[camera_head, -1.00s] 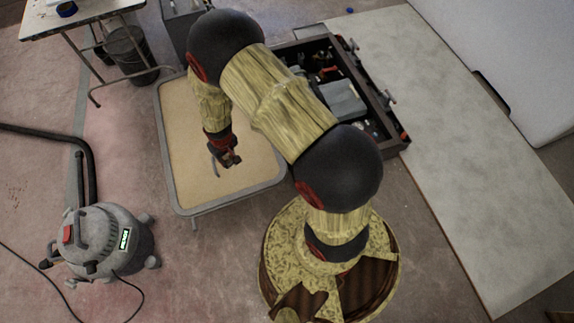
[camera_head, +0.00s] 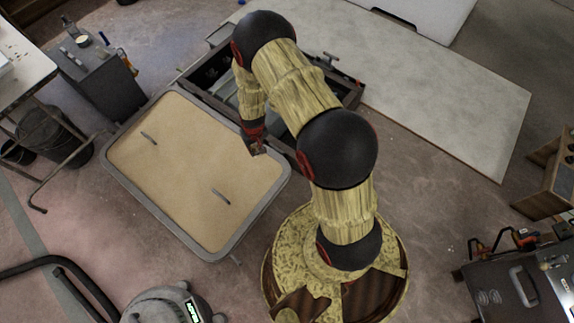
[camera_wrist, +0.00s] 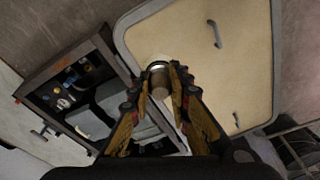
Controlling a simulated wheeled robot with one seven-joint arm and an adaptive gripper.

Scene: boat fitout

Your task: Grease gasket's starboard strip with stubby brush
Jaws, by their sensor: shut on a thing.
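My gripper (camera_head: 257,150) is over the right edge of a tan panel (camera_head: 175,185) with a rounded grey rim (camera_head: 108,160). In the wrist view my gripper (camera_wrist: 163,78) is shut on a short round thing with a pale end and brown body, which looks like the stubby brush (camera_wrist: 158,66). Its pale end points away from me, towards the panel's rim (camera_wrist: 127,58). I cannot tell whether it touches the rim. The grey rim may be the gasket; no grease can be made out on it.
Two dark handles (camera_head: 221,196) lie on the panel. An open dark box (camera_head: 353,92) of tools adjoins its upper right side. A grey cabinet (camera_head: 105,85) stands at upper left, a vacuum (camera_head: 160,306) at lower left.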

